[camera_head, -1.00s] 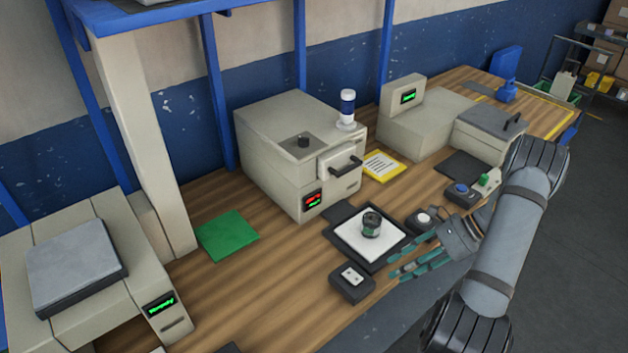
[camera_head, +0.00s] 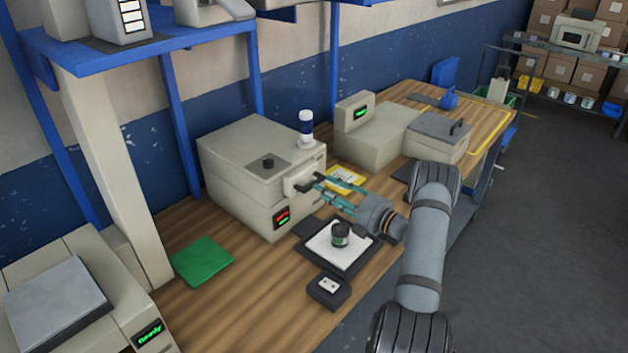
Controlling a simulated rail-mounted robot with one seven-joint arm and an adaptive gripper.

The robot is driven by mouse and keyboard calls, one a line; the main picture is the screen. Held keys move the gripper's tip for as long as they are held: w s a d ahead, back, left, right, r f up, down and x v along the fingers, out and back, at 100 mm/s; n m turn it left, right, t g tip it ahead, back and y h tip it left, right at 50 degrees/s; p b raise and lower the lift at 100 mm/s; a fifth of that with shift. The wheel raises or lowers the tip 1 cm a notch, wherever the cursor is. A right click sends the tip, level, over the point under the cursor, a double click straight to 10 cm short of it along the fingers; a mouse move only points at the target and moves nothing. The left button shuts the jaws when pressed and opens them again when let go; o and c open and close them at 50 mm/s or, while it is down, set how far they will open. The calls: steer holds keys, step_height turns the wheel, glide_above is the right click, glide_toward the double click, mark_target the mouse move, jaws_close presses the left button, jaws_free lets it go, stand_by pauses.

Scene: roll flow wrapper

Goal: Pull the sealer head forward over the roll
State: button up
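The sealer head (camera_head: 298,178) is a pale block with a dark handle (camera_head: 304,187) on the front of the beige wrapper machine (camera_head: 235,175). My gripper (camera_head: 318,183) reaches in from the right, with its teal fingertips at the handle. The fingers show a gap between them, but whether they grip the bar is too small to tell. The roll (camera_head: 340,233), a small dark cylinder with a green band, stands upright on a white pad in a black-edged tray (camera_head: 337,268) in front of the machine, below and right of the head.
A small black box with a white top (camera_head: 328,290) sits in front of the tray. A green mat (camera_head: 203,261) lies left of the machine. Another beige unit (camera_head: 378,137) is to the right.

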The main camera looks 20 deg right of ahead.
mark_target(314, 183)
steer(key=p+x, duration=0.1)
steer(key=x, duration=0.3)
steer(key=shift+a+r, duration=0.1)
steer(key=shift+a, duration=0.15)
steer(key=shift+w+a, duration=0.15)
steer(key=shift+w, duration=0.45)
steer(key=c, duration=0.3)
jaws_close()
